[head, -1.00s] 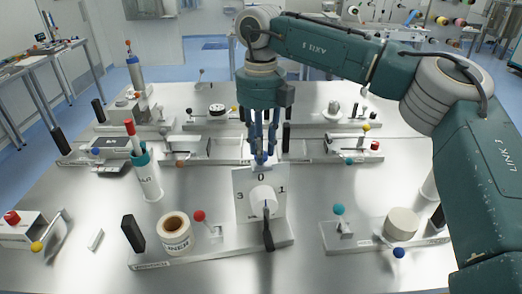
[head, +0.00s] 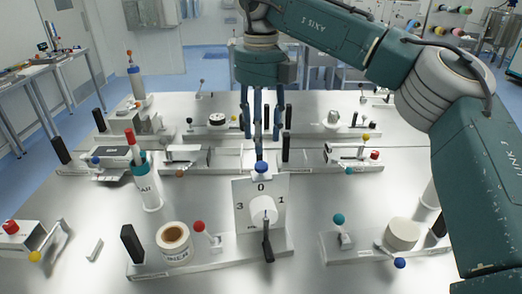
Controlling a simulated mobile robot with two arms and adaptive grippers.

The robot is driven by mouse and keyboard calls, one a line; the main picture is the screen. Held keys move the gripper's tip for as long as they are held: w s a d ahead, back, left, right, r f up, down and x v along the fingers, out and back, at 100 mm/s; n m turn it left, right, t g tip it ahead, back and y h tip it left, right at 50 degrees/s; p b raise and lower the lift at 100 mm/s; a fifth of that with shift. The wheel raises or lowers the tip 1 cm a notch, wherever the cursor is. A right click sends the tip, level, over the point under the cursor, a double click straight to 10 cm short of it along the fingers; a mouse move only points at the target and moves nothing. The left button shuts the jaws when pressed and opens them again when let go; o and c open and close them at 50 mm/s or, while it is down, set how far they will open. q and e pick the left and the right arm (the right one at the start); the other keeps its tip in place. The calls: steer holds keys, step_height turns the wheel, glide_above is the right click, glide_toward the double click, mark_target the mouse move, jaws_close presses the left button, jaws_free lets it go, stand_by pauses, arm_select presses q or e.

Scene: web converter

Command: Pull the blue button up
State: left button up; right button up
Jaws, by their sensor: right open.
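The blue button (head: 262,167) sits on top of a white upright panel (head: 246,190) marked 3, 0 and 1, with a dark-handled knob on its front. My right gripper (head: 261,148) points down just above the blue button, its blue fingers spread apart and empty. I cannot tell whether the fingertips touch the button. My left gripper is not in view.
On the same base stand a black post (head: 132,243), a labelled roll (head: 174,241) and a red ball lever (head: 199,226). A teal ball lever (head: 339,219) and a white cylinder (head: 402,234) stand on the right base. More fixtures line the back.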

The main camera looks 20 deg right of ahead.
step_height(320, 180, up, 6)
steer(key=shift+f, duration=0.2)
steer(key=shift+f, duration=0.1)
stand_by(0.3)
